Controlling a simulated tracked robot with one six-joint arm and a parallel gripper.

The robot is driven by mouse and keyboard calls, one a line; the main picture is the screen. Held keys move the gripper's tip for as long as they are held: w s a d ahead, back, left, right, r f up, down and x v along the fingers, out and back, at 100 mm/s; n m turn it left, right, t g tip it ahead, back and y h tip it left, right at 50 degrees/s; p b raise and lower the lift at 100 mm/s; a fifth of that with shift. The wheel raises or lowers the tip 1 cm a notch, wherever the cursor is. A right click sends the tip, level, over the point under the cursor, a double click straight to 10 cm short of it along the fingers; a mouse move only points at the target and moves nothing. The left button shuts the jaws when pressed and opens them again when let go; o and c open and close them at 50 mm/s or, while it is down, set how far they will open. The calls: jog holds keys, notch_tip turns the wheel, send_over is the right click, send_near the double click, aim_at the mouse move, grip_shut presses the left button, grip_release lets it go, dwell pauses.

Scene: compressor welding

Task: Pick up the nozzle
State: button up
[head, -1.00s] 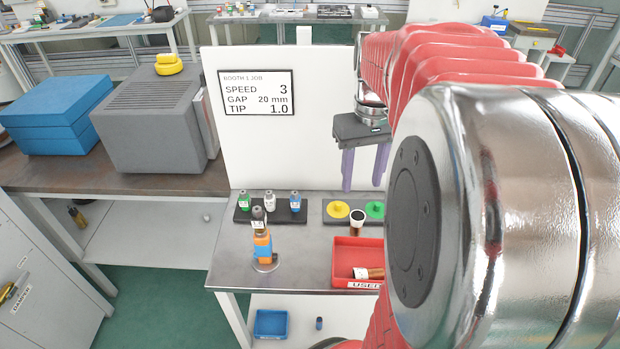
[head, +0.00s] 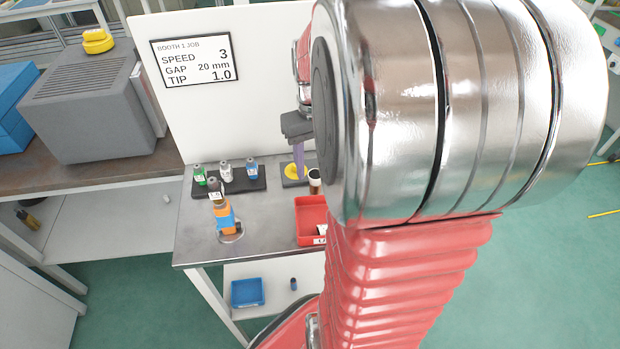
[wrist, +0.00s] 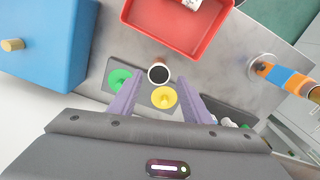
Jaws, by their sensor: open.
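The nozzle looks like the short copper-brown cylinder with a white rim and dark open top (head: 315,182). It stands upright on the bench in front of the coloured discs, partly cut off by my arm in the head view. In the wrist view the nozzle (wrist: 159,73) shows from above, between the tips of my two purple fingers. My gripper (wrist: 158,86) is open and empty, above the discs. How far the fingertips are above the nozzle I cannot tell. In the head view my gripper (head: 298,160) is partly hidden by my arm.
A yellow disc (wrist: 164,97) and a green disc (wrist: 119,79) sit on a dark plate beside the nozzle. A red tray (wrist: 170,48) holds a used part. A blue box (wrist: 45,50), an orange-and-blue torch (head: 225,215) and a bottle rack (head: 260,183) stand around; a white panel (head: 200,115) is behind.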

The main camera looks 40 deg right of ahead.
aim_at(315, 173)
jog(key=shift+d+f, duration=0.1)
jog(key=shift+f, duration=2.5)
jog(key=shift+c, duration=0.5)
grip_shut()
